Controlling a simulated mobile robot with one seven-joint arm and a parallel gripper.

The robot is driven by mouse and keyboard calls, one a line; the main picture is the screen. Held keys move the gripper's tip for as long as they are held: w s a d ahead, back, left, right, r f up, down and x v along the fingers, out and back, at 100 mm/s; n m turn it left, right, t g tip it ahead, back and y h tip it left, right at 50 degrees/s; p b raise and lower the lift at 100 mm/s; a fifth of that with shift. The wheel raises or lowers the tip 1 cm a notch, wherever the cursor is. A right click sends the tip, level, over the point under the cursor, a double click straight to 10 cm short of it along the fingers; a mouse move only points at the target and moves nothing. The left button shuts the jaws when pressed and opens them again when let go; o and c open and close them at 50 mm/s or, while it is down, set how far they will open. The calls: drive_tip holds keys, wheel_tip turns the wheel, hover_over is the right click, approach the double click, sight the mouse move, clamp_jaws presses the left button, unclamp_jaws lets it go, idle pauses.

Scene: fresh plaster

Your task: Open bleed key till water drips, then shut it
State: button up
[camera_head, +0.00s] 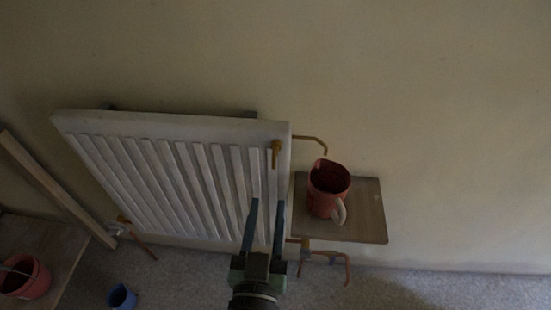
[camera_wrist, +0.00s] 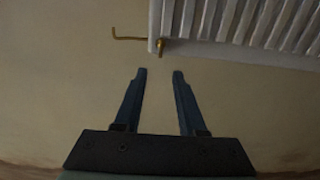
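A white ribbed radiator (camera_head: 170,124) stands against the wall in the head view; its edge also shows at the top of the wrist view (camera_wrist: 250,45). A brass bleed key (camera_head: 276,152) sits near the radiator's upper right corner; it shows in the wrist view (camera_wrist: 160,45) as well. A thin brass pipe (camera_head: 312,139) runs right from that corner and bends down. My gripper (camera_head: 266,207) is open and empty, below the key in the head view. In the wrist view its two fingers (camera_wrist: 159,74) point toward the key and are apart from it. No water drip is visible.
A red mug (camera_head: 328,190) with a pale handle stands on a small wooden shelf (camera_head: 365,225) right of the radiator, below the pipe's end. A wooden plank (camera_head: 55,190) leans at left. A red pot (camera_head: 28,280) and blue cup (camera_head: 122,297) are lower left. Wall at right is clear.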

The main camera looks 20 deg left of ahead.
sight(274, 162)
drive_tip(key=p+x, duration=0.1)
drive_tip(key=x, duration=1.1)
drive_tip(key=shift+w+a, duration=0.15)
drive_tip(key=shift+w, duration=0.2)
clamp_jaws()
